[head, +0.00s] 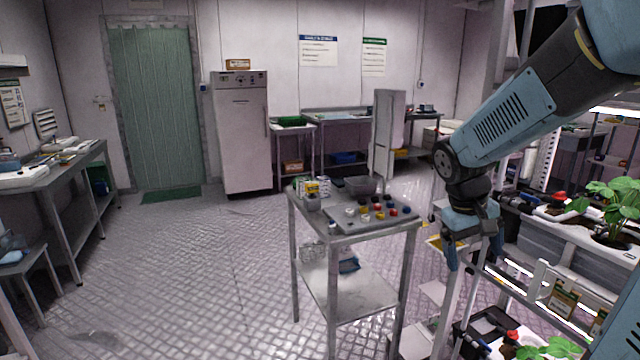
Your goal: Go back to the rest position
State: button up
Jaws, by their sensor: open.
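My gripper (474,262) hangs from my arm on the right side of the head view, pointing down. Its two fingers are apart and nothing shows between them. It is in front of the berry rack's left edge, to the right of the metal cart (350,302). My arm comes in from the upper right corner and hides part of the rack and wall behind it.
The rack at right carries a white trough (560,228) with a leafy plant (612,200). A bench (60,182) stands at left. The middle floor is clear.

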jog(key=s+a+r+t+y, duration=0.1)
jog(key=s+a+r+t, duration=0.1)
jog(key=s, duration=0.4)
jog(key=s+a+r+m+t+y, duration=0.1)
jog(key=s+a+r+t+y, duration=0.1)
jog(key=s+a+r, duration=0.3)
jog(key=shift+s+r+t, duration=0.6)
jog(key=shift+s+r, duration=0.15)
jog(key=shift+r, duration=0.2)
